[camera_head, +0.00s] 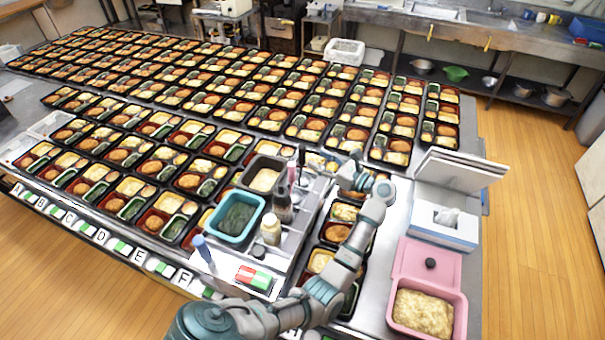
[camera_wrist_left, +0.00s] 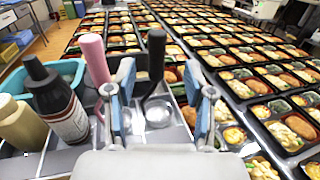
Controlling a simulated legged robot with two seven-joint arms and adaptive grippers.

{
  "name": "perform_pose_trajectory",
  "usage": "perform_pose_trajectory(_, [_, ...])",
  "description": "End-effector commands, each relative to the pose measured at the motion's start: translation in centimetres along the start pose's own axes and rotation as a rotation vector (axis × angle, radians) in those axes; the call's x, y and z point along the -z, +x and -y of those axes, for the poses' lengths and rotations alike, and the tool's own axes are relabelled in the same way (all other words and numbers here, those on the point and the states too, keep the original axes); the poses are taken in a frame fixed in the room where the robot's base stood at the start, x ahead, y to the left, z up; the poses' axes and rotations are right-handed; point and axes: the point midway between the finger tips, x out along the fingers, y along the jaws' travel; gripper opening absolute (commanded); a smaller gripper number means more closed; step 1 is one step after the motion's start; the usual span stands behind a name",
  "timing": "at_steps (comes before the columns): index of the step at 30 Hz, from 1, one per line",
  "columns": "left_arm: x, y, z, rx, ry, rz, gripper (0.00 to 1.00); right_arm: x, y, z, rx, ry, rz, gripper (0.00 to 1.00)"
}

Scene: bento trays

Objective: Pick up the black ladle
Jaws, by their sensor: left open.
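My left gripper (camera_head: 343,176) is open and empty, to the right of the handle there. In the left wrist view the handle shows between the two fingers of my left gripper (camera_wrist_left: 160,92), apart from both; its depth relative to the fingertips is hard to tell. A pink-handled ladle (camera_wrist_left: 94,56) stands just left of the left finger. My right gripper is out of view.
A dark bottle (camera_wrist_left: 58,103), a cream bottle (camera_wrist_left: 22,126) and a teal tub (camera_head: 237,219) crowd the holder's left side. Many bento trays (camera_head: 352,138) fill the table. A pink container (camera_head: 459,297) and white tissue box (camera_head: 446,227) stand at the right.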

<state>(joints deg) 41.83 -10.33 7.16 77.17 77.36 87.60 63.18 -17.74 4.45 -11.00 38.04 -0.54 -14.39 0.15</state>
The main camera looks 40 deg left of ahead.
Motion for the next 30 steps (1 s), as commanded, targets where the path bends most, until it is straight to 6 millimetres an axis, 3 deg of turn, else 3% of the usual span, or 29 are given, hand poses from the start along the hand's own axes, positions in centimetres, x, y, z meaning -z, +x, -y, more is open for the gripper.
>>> perform_pose_trajectory(8, [-0.2,2.4,-0.1,0.000,0.001,0.004,0.53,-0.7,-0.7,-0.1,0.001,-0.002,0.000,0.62])
perform_pose_trajectory(16, [-0.6,6.4,-0.3,0.000,0.003,0.004,0.53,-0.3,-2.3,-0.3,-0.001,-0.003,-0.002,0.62])
perform_pose_trajectory(25, [-0.3,7.0,-0.2,0.001,0.002,0.002,0.53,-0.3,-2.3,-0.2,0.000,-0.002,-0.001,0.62])
perform_pose_trajectory(26, [-0.3,7.0,-0.2,0.001,0.002,0.002,0.48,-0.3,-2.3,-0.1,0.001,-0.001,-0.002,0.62])
perform_pose_trajectory(30, [-0.3,7.0,-0.2,0.002,0.002,0.002,0.13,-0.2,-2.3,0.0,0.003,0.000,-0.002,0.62])
